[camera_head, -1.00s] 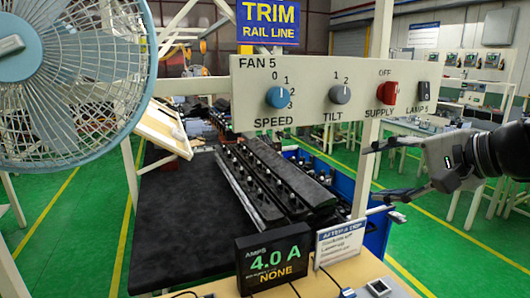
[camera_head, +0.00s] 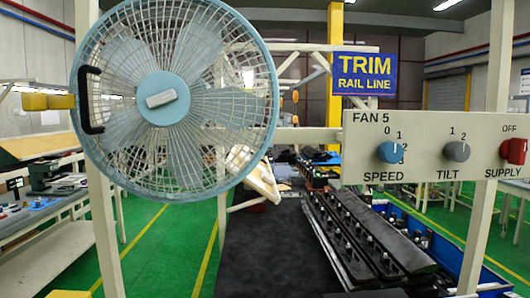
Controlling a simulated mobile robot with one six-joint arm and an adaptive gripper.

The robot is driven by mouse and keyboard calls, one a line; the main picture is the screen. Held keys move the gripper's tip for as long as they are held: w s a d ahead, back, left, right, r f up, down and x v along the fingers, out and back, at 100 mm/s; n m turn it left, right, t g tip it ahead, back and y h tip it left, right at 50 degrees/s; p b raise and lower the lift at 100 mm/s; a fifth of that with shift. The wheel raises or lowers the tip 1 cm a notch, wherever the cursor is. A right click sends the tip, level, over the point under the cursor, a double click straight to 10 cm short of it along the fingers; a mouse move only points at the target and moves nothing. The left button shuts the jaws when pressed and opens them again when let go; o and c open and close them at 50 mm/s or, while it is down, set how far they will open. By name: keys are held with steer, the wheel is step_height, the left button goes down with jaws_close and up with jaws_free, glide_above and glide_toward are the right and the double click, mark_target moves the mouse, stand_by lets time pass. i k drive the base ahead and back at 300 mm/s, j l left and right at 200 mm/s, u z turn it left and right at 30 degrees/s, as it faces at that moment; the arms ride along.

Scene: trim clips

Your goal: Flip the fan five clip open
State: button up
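The fan (camera_head: 172,110) has a pale blue rim and a white wire guard, and stands left of centre. A black C-shaped bar (camera_head: 88,101) shows at its left edge, beside a yellow part (camera_head: 48,101) that sticks out to the left. I cannot tell whether either of these is the clip, or whether a clip is open. The FAN 5 panel (camera_head: 433,172) at the right carries a blue SPEED knob (camera_head: 391,152), a grey TILT knob (camera_head: 457,151) and a red SUPPLY switch (camera_head: 513,151). My gripper is out of view.
White posts stand left (camera_head: 97,215) and right (camera_head: 484,170) of the fan and panel. A blue TRIM RAIL LINE sign (camera_head: 364,74) is behind. A dark bench surface (camera_head: 265,250) with rows of black trim parts (camera_head: 350,240) lies below. Green floor (camera_head: 165,250) is open at the left.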

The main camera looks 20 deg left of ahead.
mark_target(31, 102)
steer(key=u, duration=1.55)
